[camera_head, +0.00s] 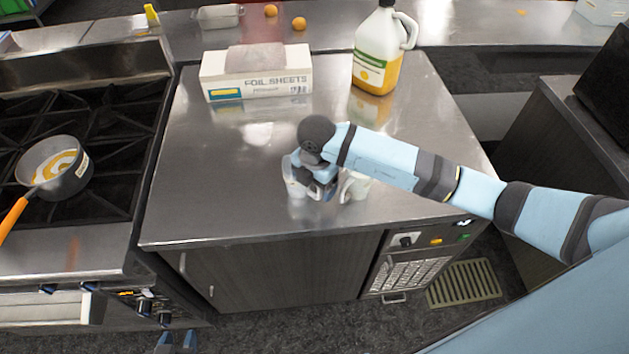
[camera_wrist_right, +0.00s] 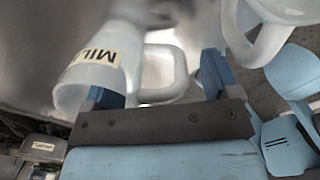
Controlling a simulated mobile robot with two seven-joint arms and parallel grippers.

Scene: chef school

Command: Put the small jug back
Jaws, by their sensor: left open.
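A small white translucent jug with a "MIL…" label (camera_wrist_right: 92,62) shows at the left of the right wrist view, its loop handle (camera_wrist_right: 178,72) lying between my right gripper's fingers. In the head view a pale jug (camera_head: 294,178) stands on the steel counter, partly hidden by my right gripper (camera_head: 318,188). In the wrist view the right gripper (camera_wrist_right: 160,88) has its fingers spread around the handle, without a visible grip. A second white vessel with a handle (camera_head: 356,186) stands just right of the gripper; it also shows in the wrist view (camera_wrist_right: 232,35). My left gripper (camera_head: 176,343) is open at the bottom edge, away from the jugs.
A foil sheets box (camera_head: 256,77) and a large orange-filled bottle (camera_head: 377,55) stand at the counter's back. A stove with a saucepan (camera_head: 65,172) is at left, its orange handle pointing forward. The counter's left part is clear; its front edge is close to the jugs.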

